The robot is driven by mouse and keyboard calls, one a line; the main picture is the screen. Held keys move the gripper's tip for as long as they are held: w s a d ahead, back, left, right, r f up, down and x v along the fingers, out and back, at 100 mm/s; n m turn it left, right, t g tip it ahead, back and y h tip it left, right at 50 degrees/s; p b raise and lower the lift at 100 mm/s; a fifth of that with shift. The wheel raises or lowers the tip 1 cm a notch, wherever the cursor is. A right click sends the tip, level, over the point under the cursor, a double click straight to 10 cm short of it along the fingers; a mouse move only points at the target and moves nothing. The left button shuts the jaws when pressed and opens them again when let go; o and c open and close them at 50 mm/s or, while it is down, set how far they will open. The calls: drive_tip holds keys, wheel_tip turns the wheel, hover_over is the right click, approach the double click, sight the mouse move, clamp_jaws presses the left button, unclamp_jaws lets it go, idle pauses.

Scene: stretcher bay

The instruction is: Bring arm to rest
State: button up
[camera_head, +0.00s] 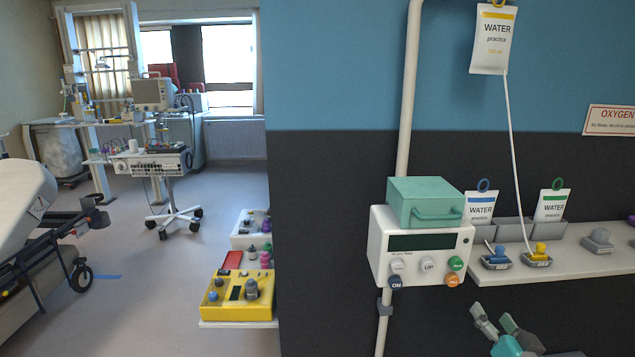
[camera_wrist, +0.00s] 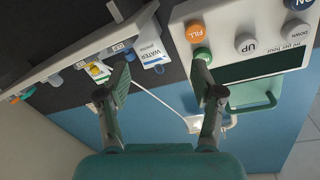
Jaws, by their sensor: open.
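My gripper (camera_head: 494,319) is at the lower right of the head view, below the shelf and to the right of the pump box. Its two fingers stand apart with nothing between them. In the wrist view its fingers (camera_wrist: 160,84) are also spread and empty. The white pump box (camera_head: 378,248) with a dark display and several round buttons is fixed on a pole. It shows upside down in the wrist view (camera_wrist: 222,28), beyond the right fingertip. I cannot see a gap or contact clearly there. Most of my arm is out of view.
A shelf (camera_head: 590,264) juts from the wall above my gripper, with bins, water bags and coloured clamps. A hanging water bag (camera_head: 492,40) has a white line down to the yellow clamp. The pole (camera_head: 408,110) stands left. Open floor (camera_head: 180,275) lies at the left.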

drive_tip(key=s+a+f+g, duration=0.1)
drive_tip(key=s+a+f, duration=0.3)
drive_tip(key=s+f, duration=0.3)
drive_tip(key=s+a+f+n, duration=0.1)
drive_tip(key=s+a+f, duration=0.35)
drive_tip(key=s, duration=0.35)
drive_tip(key=s+a+f+g, duration=0.1)
drive_tip(key=s+a+f, duration=0.3)
drive_tip(key=s+f, duration=0.35)
drive_tip(key=s+a+r+n, duration=0.2)
drive_tip(key=s, duration=1.1)
drive_tip(key=s+a+r+n+y, duration=0.1)
drive_tip(key=s+a+r+n, duration=0.1)
drive_tip(key=s, duration=1.1)
drive_tip(key=shift+a+g+y, duration=0.3)
drive_tip(key=shift+a, duration=0.4)
drive_tip(key=shift+s, duration=0.1)
drive_tip(key=shift+c, duration=0.3)
